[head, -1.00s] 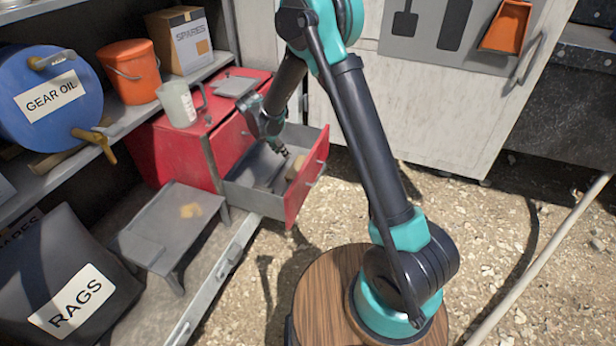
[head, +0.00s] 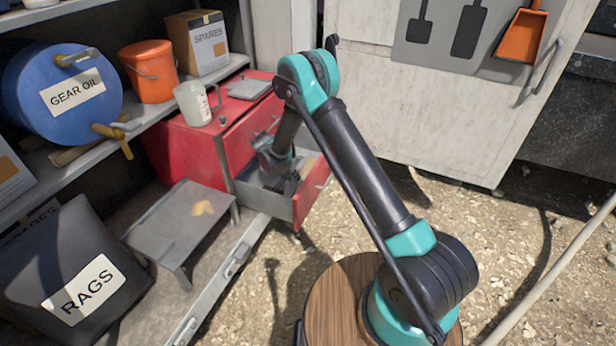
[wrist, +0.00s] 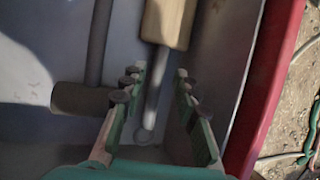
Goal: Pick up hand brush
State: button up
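In the wrist view, a pale wooden block with a slim grey handle (wrist: 152,105) lies in the open drawer (head: 310,195). It looks like the hand brush, but no bristles show and its far end is cut off by the frame. My gripper (wrist: 160,82) is open, with one finger on each side of the handle. Both fingers look apart from it; how deep they reach is hard to tell. In the head view my gripper (head: 287,183) is down inside the drawer, and the arm hides much of what lies there.
A mallet-like tool with a brown head (wrist: 80,98) lies left of the handle. The red drawer front (wrist: 265,90) is close on the right. A measuring jug (head: 194,103) stands on the red cabinet (head: 190,155). A low grey stand (head: 180,225) is left of the drawer.

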aim_at(299, 186)
jog(key=shift+x, duration=3.6)
jog(key=shift+s, duration=0.1)
grip_shut()
